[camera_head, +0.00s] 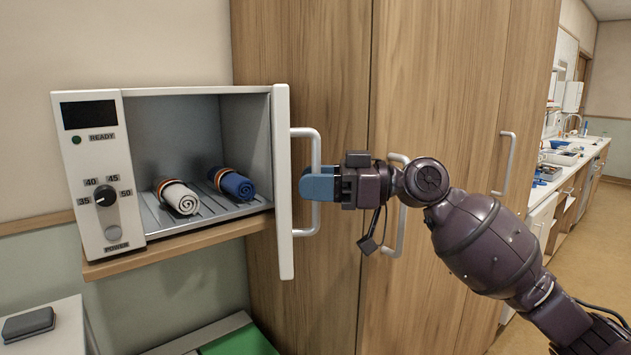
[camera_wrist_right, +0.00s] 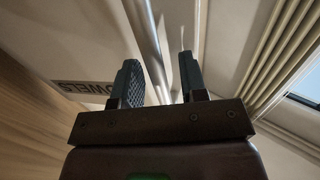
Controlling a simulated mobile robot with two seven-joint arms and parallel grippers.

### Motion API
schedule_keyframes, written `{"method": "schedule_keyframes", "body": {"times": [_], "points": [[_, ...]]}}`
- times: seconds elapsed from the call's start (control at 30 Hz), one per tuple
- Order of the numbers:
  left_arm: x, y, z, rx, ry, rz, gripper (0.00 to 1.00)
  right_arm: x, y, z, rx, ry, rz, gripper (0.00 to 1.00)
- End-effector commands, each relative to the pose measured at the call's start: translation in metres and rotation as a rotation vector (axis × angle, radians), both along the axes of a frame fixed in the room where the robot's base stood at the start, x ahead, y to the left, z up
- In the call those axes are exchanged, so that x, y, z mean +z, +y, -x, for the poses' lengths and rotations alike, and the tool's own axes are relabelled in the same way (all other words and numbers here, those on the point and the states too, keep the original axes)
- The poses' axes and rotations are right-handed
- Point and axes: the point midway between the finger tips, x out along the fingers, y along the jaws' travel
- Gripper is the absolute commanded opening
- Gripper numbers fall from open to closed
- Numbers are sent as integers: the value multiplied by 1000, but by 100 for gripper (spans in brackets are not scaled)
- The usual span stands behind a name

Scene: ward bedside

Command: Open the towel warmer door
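The towel warmer (camera_head: 104,180) is a white cabinet on a wooden shelf at the left of the head view. Its door (camera_head: 283,190) stands wide open, swung out at the right side, so the inside shows. A light grey vertical bar handle (camera_head: 313,150) is on the door's outer face. My right gripper (camera_head: 318,185) is at the handle, its blue fingers overlapping the bar. In the right wrist view the handle (camera_wrist_right: 158,60) passes between the two fingers (camera_wrist_right: 160,80), which stand apart with a gap visible. My left gripper is out of view.
A white rolled towel (camera_head: 180,197) and a blue one (camera_head: 235,185) lie inside the warmer. A tall wooden cupboard (camera_head: 440,90) stands close behind the door and my right arm. A small table (camera_head: 55,335) is at lower left. Open floor (camera_head: 590,240) lies at right.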

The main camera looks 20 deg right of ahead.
Motion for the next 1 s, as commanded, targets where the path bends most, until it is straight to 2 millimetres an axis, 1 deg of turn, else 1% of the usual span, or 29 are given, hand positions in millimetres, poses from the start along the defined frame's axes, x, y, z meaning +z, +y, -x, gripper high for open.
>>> {"method": "schedule_keyframes", "body": {"times": [0.1,0.27,0.3,0.37,0.57,0.67,0.77,0.83,1.0], "points": [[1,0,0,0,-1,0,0,0,0,0,0,0,0,39],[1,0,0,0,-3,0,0,0,0,0,0,0,0,15],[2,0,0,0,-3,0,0,0,0,0,0,0,0,8],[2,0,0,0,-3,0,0,0,0,0,0,0,0,0],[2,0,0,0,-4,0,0,0,0,0,0,0,0,0],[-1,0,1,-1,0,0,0,-1,-4,-1,0,1,0,0],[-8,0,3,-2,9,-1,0,-4,-15,-3,-2,5,-2,0],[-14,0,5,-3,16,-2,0,-5,-27,-5,-4,4,-3,0],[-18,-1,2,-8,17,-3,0,-4,-56,-9,-4,6,-3,0]]}}
